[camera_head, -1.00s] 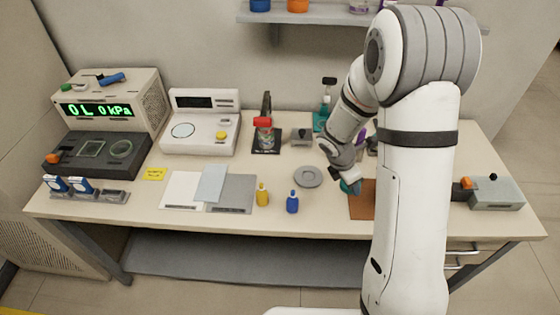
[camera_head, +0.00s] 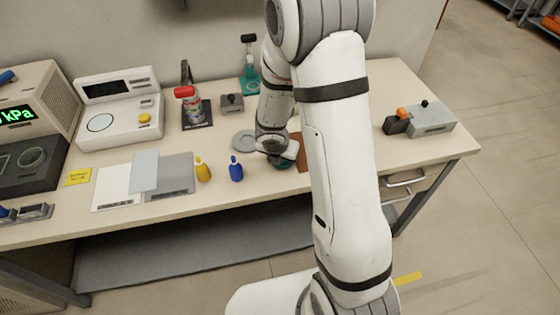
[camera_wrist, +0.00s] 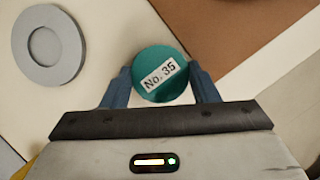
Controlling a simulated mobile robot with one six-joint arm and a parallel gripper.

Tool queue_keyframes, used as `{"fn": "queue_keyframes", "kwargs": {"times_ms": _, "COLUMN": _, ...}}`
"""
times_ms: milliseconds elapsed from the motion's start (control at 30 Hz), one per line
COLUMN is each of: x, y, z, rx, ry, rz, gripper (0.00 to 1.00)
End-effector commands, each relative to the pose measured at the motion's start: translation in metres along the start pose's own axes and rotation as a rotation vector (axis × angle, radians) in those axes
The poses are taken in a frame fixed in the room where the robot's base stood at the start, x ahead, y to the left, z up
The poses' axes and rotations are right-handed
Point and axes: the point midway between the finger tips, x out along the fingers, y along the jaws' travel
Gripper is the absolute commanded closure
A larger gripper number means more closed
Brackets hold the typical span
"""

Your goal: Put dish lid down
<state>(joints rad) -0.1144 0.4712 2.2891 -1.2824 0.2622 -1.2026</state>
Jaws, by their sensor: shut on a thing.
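A round teal lid (camera_wrist: 155,66) with a white "No. 35" label is between the two fingers of my gripper (camera_wrist: 162,82) in the wrist view. My gripper is shut on it. In the head view the teal lid (camera_head: 289,155) shows only partly under my wrist, near the left edge of a brown mat (camera_head: 304,152). I cannot tell whether it touches the table. A grey round plate with a circular recess (camera_wrist: 67,65) lies to the left; it also shows in the head view (camera_head: 243,140). No separate dish is clear under the lid.
My arm hides part of the table.

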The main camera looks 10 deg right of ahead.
Motion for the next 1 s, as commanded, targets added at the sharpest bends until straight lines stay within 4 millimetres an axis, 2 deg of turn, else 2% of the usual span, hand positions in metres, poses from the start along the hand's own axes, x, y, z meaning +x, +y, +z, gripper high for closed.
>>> {"fn": "queue_keyframes", "kwargs": {"times_ms": 33, "x": 0.0053, "y": 0.0002, "z": -0.0022, "rx": -0.001, "ry": 0.0, "rz": 0.0, "gripper": 0.68}}
{"fn": "queue_keyframes", "kwargs": {"times_ms": 400, "x": 0.0074, "y": 0.0005, "z": -0.0032, "rx": 0.0, "ry": -0.001, "rz": 0.001, "gripper": 0.68}}
{"fn": "queue_keyframes", "kwargs": {"times_ms": 433, "x": 0.0073, "y": 0.0006, "z": -0.0031, "rx": 0.0, "ry": -0.001, "rz": 0.001, "gripper": 0.45}}
{"fn": "queue_keyframes", "kwargs": {"times_ms": 667, "x": 0.006, "y": 0.0007, "z": -0.0027, "rx": 0.0, "ry": -0.001, "rz": 0.001, "gripper": 0.26}}
{"fn": "queue_keyframes", "kwargs": {"times_ms": 1000, "x": 0.0022, "y": 0.001, "z": -0.0013, "rx": 0.0, "ry": -0.001, "rz": 0.001, "gripper": 0.24}}
